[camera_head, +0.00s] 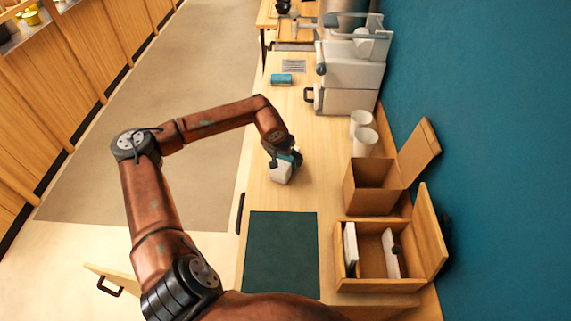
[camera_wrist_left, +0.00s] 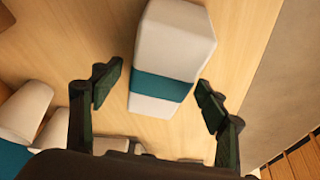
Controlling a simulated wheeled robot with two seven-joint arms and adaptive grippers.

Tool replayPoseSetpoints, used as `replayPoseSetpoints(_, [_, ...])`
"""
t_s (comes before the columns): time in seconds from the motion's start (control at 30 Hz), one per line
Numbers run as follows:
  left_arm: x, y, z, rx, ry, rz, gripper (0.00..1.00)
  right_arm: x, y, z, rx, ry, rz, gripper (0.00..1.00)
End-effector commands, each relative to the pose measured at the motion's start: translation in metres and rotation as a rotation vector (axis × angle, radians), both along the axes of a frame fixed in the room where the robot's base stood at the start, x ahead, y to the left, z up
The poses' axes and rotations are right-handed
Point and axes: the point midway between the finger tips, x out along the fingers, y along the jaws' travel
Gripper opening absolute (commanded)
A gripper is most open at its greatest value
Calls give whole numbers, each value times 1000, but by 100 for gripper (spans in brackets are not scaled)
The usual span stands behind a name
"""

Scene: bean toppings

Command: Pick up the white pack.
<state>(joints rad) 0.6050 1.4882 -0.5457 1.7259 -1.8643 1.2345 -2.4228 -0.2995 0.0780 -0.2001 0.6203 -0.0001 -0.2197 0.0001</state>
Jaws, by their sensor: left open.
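The white pack (camera_head: 280,173) stands on the wooden counter, past the far edge of the dark green mat. In the left wrist view the white pack (camera_wrist_left: 170,50) is a pale block with a teal band, and it sits between the two fingers. My left gripper (camera_head: 287,160) is at the pack from above, and it hides part of it. In the left wrist view my left gripper (camera_wrist_left: 153,97) is open, with a visible gap between each finger and the pack. My right gripper is not in view.
A dark green mat (camera_head: 281,254) lies on the counter. On the right stand an open wooden box (camera_head: 372,287) holding pale packs, another open box (camera_head: 366,200), and white cups (camera_head: 363,140). A teal pack (camera_head: 281,80) and a coffee machine (camera_head: 349,75) are farther back.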

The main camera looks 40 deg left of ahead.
Motion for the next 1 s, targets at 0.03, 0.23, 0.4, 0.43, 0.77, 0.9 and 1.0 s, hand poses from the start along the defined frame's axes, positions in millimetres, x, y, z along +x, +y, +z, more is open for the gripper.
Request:
replayPoseSetpoints(0.03, [0, 0, 1, 0, -1, 0, 68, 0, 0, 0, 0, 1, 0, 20])
replayPoseSetpoints(0.23, [0, 0, 1, 0, -1, 0, 68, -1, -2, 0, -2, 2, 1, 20])
replayPoseSetpoints(0.4, [0, 0, -1, 1, -1, 0, 68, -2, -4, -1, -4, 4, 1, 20])
replayPoseSetpoints(0.43, [0, 0, -1, 1, -1, 0, 68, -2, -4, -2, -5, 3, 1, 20])
replayPoseSetpoints(0.77, [0, 0, -4, 0, -1, 0, 68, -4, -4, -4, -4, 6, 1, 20])
replayPoseSetpoints(0.9, [0, 0, -4, 0, -1, 0, 68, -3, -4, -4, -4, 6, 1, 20])
replayPoseSetpoints(1.0, [0, 0, -4, 0, -1, 0, 63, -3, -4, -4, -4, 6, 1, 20])
